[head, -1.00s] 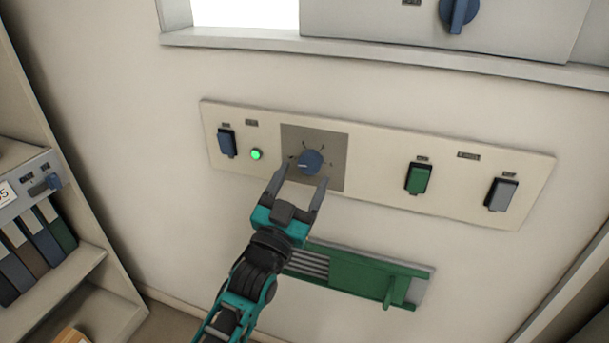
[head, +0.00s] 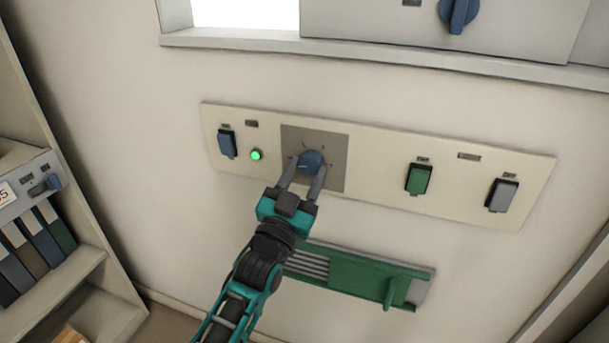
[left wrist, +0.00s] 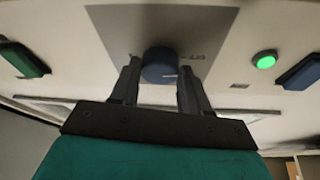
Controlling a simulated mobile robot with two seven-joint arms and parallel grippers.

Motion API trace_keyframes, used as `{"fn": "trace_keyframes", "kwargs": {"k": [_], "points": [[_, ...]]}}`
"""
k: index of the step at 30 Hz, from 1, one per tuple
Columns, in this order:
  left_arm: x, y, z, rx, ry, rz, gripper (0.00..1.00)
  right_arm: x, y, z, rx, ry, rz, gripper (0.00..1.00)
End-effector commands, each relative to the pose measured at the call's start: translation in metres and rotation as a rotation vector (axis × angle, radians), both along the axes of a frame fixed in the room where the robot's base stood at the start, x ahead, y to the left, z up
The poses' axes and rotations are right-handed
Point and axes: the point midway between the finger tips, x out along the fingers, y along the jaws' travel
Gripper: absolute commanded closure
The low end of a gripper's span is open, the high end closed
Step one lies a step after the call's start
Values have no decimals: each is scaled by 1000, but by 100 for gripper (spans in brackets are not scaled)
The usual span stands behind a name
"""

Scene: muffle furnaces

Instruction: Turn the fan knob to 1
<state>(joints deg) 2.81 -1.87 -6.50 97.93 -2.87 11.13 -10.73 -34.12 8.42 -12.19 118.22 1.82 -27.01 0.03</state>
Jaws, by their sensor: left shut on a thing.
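The fan knob is a round blue dial (head: 311,161) on a grey square plate (head: 333,178) in the wall panel. My left gripper (head: 304,170) has one finger on each side of the knob and is shut on it. In the left wrist view the knob (left wrist: 160,64) sits between the two dark fingers of my left gripper (left wrist: 158,78). Small marks ring the knob; their numbers are too small to read, and the fingers hide part of the ring. My right gripper is not in view.
The cream panel (head: 383,178) also carries a blue switch (head: 227,143), a lit green lamp (head: 256,155), a green switch (head: 418,179) and a grey switch (head: 501,195). A green sliding fixture (head: 350,275) is below. A shelf with binders (head: 40,240) stands at left.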

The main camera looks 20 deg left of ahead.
Motion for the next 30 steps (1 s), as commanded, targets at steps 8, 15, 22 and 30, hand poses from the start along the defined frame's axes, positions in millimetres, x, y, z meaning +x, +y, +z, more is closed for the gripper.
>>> {"fn": "trace_keyframes", "kwargs": {"k": [8,15,22,30], "points": [[0,0,0,9,0,0,85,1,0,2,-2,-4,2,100],[0,2,2,86,-3,0,85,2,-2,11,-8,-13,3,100],[0,3,5,258,-8,-1,85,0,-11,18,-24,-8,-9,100],[0,6,7,514,-16,-1,85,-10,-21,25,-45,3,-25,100]]}}
